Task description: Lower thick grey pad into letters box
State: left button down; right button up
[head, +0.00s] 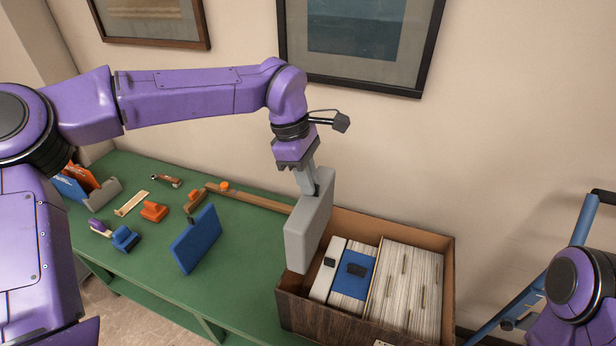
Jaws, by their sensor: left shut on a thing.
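My left gripper (308,184) is shut on the top edge of the thick grey pad (308,228). The pad hangs upright and slightly tilted above the left end of the wooden box (366,339), hiding part of its left wall. The box holds a white piece (328,272) and a blue piece (353,277) with dark tabs on the left, and rows of packed cards (407,290) on the right. I cannot tell whether the pad's lower edge is below the box rim. My right arm shows only in part at the lower right; its gripper is out of view.
The green table (255,262) carries an upright blue panel (196,240), orange pieces (154,211), a blue stamp-like piece (124,238) and a grey holder with folders (99,196). A wooden strip (250,198) lies behind the pad. A blue ladder-like frame (570,245) stands at the right.

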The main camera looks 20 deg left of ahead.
pick_arm(q)
jog(key=shift+w+f, duration=0.1)
jog(key=shift+w, duration=0.05)
jog(key=shift+f+b, duration=0.35)
jog(key=shift+f, duration=0.2)
jog(key=shift+f+b, duration=1.7)
jog(key=shift+f, duration=1.6)
notch_tip(320, 180, down, 14)
jog(key=b, duration=0.6)
jog(key=c, duration=1.1)
grip_release()
jog(key=shift+r, duration=0.1)
jog(key=shift+c, duration=0.6)
jog(key=shift+r, duration=0.15)
